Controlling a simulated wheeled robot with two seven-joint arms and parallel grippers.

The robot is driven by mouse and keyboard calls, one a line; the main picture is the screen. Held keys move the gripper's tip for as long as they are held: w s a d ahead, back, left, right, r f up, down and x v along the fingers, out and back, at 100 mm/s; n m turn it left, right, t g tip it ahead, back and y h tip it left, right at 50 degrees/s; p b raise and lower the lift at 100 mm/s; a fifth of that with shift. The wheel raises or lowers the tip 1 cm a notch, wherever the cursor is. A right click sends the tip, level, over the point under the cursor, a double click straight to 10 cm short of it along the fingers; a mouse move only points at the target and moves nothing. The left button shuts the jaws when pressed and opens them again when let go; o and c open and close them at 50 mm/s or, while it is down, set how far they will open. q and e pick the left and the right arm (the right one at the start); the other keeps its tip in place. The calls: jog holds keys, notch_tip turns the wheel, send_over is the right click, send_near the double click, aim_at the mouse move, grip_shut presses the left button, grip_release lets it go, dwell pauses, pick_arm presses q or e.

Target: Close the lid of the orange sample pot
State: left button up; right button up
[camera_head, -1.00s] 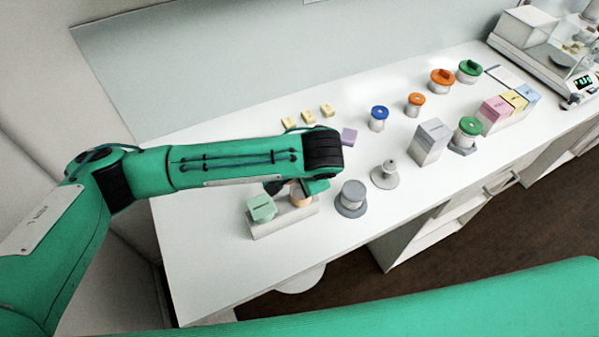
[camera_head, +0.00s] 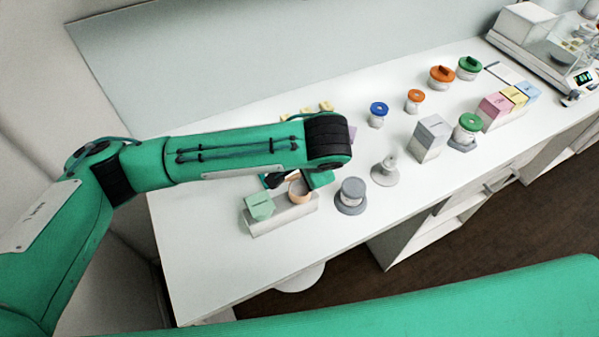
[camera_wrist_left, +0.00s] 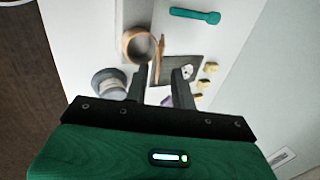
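The open orange sample pot (camera_head: 299,190) sits in a pale block holder (camera_head: 285,222) at the near left of the bench. In the left wrist view its round copper-orange rim (camera_wrist_left: 130,37) shows, with its lid (camera_wrist_left: 158,62) standing up edge-on beside the opening. My left gripper (camera_wrist_left: 159,74) is open, its two dark fingers apart, with the lid's edge just ahead of the gap between them. I cannot tell whether they touch. In the head view the left gripper (camera_head: 280,181) is beside the pot, partly hidden by my wrist. My right gripper is not in view.
A green-topped item (camera_head: 259,206) shares the holder. A grey pot (camera_head: 350,192) and a grey stand (camera_head: 386,171) are to the right. Yellow blocks (camera_wrist_left: 210,67), a dark mat (camera_wrist_left: 189,69) and a teal tool (camera_wrist_left: 195,16) lie nearby. Other lidded pots stand farther back.

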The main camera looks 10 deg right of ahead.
pick_arm(q)
jog(key=b+v, duration=0.1)
jog(key=v, duration=0.9)
